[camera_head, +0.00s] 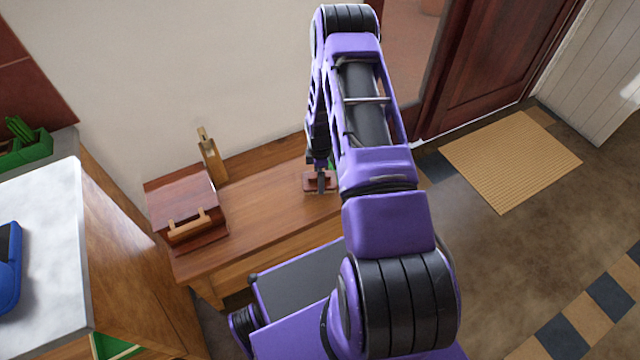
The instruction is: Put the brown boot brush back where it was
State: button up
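My gripper (320,183) points down at the right part of the wooden bench (270,215), partly hidden by my own arm. A small reddish-brown block-like object (309,183), which may be the brown boot brush, is right at my fingertips, low over or on the bench top. A grey finger crosses in front of it. I cannot tell whether the fingers are closed on it or only beside it.
A brown wooden box (180,200) with a light wooden handle stands on the bench's left end. A wooden upright piece (211,155) stands behind it. Something green (331,160) shows behind my gripper. The bench middle is clear. A white-topped cabinet (50,250) is at left.

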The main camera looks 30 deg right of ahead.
jog(key=shift+f, duration=1.65)
jog(key=shift+f+b, duration=0.2)
jog(key=shift+b, duration=0.25)
jog(key=o, duration=1)
notch_tip(320, 180, up, 12)
jog(key=shift+r+p, duration=0.2)
jog(key=shift+p, duration=0.95)
